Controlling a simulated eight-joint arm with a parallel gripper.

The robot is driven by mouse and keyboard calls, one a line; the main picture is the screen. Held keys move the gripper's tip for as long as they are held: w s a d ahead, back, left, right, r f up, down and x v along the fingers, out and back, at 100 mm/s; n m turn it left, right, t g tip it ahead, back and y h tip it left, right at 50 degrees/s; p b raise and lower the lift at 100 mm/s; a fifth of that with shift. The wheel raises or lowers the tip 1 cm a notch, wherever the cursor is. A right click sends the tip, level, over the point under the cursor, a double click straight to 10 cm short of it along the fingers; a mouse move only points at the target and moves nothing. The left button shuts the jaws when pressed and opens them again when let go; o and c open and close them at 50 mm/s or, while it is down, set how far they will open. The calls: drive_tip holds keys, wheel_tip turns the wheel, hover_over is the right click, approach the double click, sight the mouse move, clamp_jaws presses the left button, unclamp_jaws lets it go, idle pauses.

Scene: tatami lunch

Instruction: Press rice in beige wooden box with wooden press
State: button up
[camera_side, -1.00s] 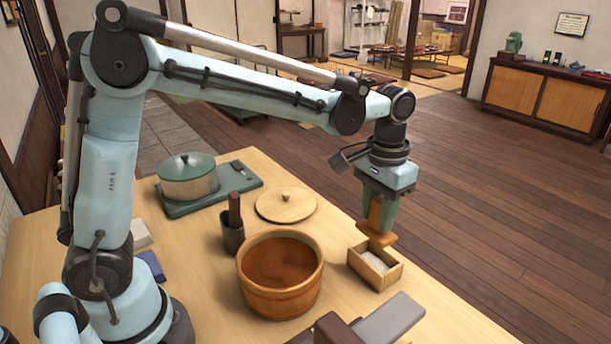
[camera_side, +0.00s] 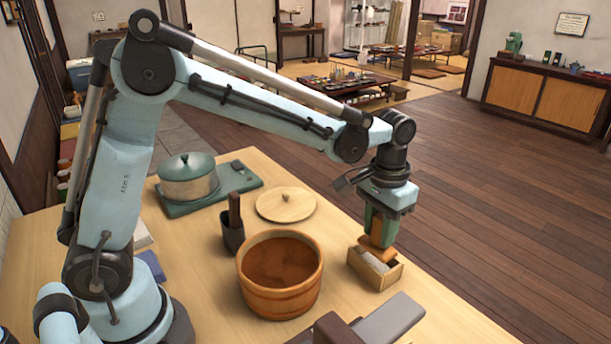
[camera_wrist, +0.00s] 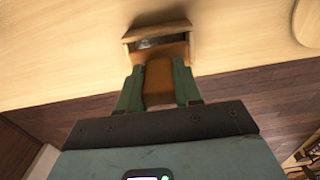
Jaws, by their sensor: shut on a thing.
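The beige wooden box (camera_side: 378,277) stands near the right edge of the table, with white rice (camera_side: 374,262) showing inside. My gripper (camera_side: 380,225) points down over the box and is shut on the orange-brown wooden press (camera_side: 378,249). The press's base is at the box's opening, over the rear part of it. I cannot tell whether it touches the rice. In the wrist view the green fingers of my gripper (camera_wrist: 158,88) flank the press handle (camera_wrist: 158,78).
A large wooden tub (camera_side: 280,290) stands left of the box. Behind are a round lid (camera_side: 290,205), a dark cup with a stick (camera_side: 233,238) and a pot on a green stove (camera_side: 188,178). Dark grey and brown items (camera_side: 385,320) lie in front.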

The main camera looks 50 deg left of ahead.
sight(382, 218)
drive_tip(key=shift+o, duration=0.3)
drive_tip(key=shift+f, duration=1.9)
idle(3.6)
drive_tip(key=shift+r, duration=0.1)
drive_tip(key=shift+r, duration=3.65)
